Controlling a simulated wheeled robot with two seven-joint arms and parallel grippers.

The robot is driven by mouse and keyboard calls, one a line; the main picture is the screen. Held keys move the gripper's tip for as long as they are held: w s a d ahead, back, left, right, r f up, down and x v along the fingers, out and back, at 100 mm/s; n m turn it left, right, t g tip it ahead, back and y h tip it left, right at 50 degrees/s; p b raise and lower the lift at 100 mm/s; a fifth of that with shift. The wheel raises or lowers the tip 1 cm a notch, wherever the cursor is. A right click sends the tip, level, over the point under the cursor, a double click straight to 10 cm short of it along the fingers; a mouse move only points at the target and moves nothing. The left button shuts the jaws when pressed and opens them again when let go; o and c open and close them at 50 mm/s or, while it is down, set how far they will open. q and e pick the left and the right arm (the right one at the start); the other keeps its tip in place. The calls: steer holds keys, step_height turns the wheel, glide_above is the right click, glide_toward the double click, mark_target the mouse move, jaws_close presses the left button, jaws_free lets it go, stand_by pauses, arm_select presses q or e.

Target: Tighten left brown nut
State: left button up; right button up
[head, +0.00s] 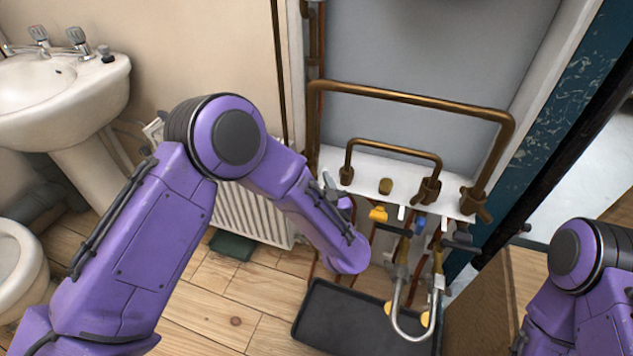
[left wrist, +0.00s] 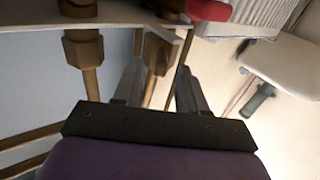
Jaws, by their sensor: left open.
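The left brown nut (head: 346,175) sits on the white shelf (head: 375,163) at the foot of the small brown pipe loop (head: 395,145). My left gripper (head: 332,186) is at the shelf's left end, close to this nut and partly hidden by my own wrist. In the left wrist view, the open fingers (left wrist: 160,68) stand either side of a brown nut (left wrist: 155,58) and its pipe, with gaps showing; I cannot tell whether either finger touches it. Another brown nut (left wrist: 84,50) is left of the fingers. My right gripper is out of view.
A black tray (head: 350,318) lies on the floor. A radiator (head: 255,215) and sink (head: 60,95) stand left. A wooden cabinet (head: 480,310) stands right.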

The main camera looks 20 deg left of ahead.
arm_select(q)
steer(key=shift+w+a, duration=0.35)
steer(key=shift+w, duration=0.15)
jaws_close()
